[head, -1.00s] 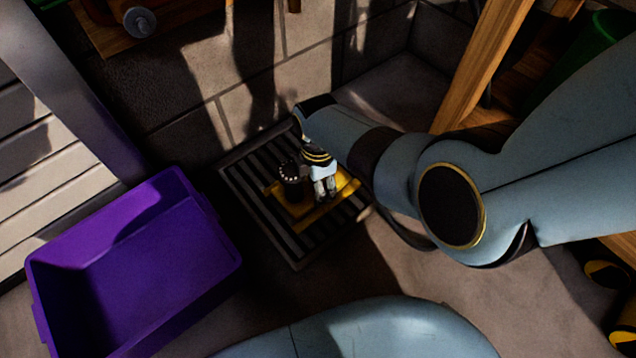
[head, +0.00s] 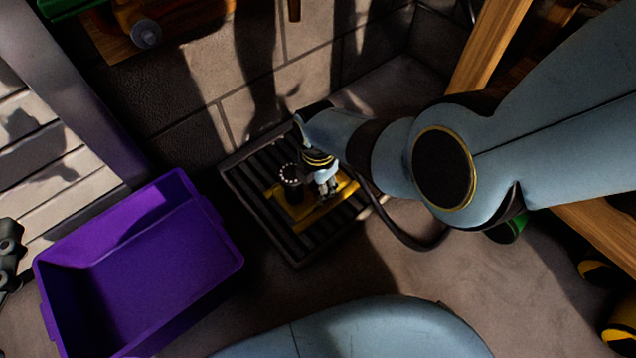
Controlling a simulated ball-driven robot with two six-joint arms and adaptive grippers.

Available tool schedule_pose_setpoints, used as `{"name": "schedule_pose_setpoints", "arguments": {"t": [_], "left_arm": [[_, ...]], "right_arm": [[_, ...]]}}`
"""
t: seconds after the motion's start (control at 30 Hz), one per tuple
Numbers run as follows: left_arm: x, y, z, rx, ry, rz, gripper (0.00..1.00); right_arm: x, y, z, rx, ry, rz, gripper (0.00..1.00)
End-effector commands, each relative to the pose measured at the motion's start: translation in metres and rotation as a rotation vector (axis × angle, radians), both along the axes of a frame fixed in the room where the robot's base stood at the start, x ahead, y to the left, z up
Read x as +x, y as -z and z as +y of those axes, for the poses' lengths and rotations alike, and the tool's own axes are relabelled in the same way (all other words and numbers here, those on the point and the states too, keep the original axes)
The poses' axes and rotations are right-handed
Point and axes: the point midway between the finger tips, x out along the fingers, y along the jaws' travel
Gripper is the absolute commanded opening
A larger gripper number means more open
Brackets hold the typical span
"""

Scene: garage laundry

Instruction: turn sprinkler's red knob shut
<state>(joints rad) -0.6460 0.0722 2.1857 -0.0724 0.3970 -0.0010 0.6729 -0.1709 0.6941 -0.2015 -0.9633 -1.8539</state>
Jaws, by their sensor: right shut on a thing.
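The sprinkler has a flat yellow base (head: 298,212) and a dark round head (head: 291,176) with pale dots on its rim. It sits on the slatted floor drain. My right gripper (head: 327,187) reaches down just right of the head, over the base, its pale fingertips close together. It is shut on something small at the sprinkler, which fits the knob. No red shows, so the knob is hidden by the fingers. A grey jointed part at the left edge looks like my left gripper (head: 8,250); it is cut off and its jaws cannot be read.
A purple bin (head: 150,275) stands left of the drain grate (head: 262,222). A dark hose (head: 415,242) curves from the sprinkler's right side under my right arm. A block wall (head: 280,85) is behind, with wooden legs at the right. Bare floor lies in front of the grate.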

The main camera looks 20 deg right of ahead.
Motion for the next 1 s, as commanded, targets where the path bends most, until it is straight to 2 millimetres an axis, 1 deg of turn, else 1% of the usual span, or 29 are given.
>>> {"name": "schedule_pose_setpoints", "arguments": {"t": [0.13,0.43,0.47,0.6,0.63,0.87,1.0], "left_arm": [[-0.0069,0.0122,0.0013,0.000,-0.007,0.053,0.40],[-0.0073,0.0136,0.0015,-0.001,-0.007,0.057,0.40],[-0.0072,0.0136,0.0015,-0.001,-0.007,0.057,0.40],[-0.0071,0.0134,0.0014,0.000,-0.007,0.056,0.40],[-0.0071,0.0134,0.0014,0.000,-0.007,0.056,0.40],[-0.0068,0.0128,0.0014,0.000,-0.007,0.055,0.40],[-0.0066,0.0125,0.0014,-0.001,-0.007,0.054,0.40]], "right_arm": [[-0.0003,-0.0004,-0.0003,0.000,-0.049,0.001,0.00],[-0.0009,0.0005,-0.0003,0.000,-0.054,0.001,0.00],[-0.0009,0.0005,-0.0003,0.000,-0.053,0.002,0.31],[-0.0008,0.0005,-0.0004,0.000,-0.053,0.001,0.49],[-0.0008,0.0005,-0.0004,0.000,-0.053,0.001,0.52],[-0.0006,0.0002,-0.0004,0.000,-0.053,0.001,0.52],[0.0002,-0.0037,0.0001,0.000,-0.052,-0.001,0.52]]}}
